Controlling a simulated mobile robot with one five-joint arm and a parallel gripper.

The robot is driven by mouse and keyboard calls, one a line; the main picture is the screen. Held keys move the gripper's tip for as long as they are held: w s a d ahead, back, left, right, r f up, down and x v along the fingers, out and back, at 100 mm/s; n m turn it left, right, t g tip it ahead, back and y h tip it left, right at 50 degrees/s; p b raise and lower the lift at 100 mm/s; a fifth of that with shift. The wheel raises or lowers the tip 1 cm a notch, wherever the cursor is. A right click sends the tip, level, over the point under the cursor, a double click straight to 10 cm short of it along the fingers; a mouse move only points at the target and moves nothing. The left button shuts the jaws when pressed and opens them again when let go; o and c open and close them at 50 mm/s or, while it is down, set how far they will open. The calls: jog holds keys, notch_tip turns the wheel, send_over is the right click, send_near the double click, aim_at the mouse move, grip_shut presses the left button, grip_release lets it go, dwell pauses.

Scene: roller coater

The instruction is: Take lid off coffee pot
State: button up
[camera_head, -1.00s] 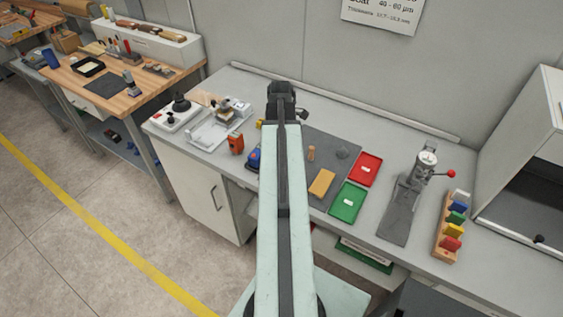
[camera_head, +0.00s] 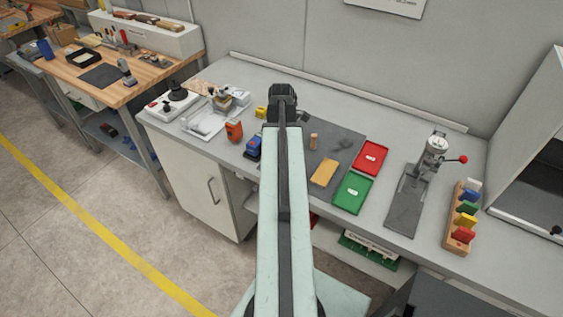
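I cannot make out a coffee pot or its lid for sure in this view. A white device with a dark round top (camera_head: 177,92) stands at the bench's left end, too small to identify. A metal stand with a pale cylindrical head and a red-knobbed lever (camera_head: 435,150) stands on the right. My gripper (camera_head: 284,90) is over the back middle of the bench, apart from both. My arm hides part of the bench below it. The fingers are dark and small, so I cannot tell whether they are open.
The grey bench (camera_head: 300,103) also bears a red tray (camera_head: 371,157), a green tray (camera_head: 352,194), an orange item (camera_head: 234,131), a blue item (camera_head: 254,146) and a rack of coloured blocks (camera_head: 462,220). A cabinet (camera_head: 530,165) stands on the right.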

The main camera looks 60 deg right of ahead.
jog(key=shift+r, duration=0.1)
grip_shut()
dwell(1.2)
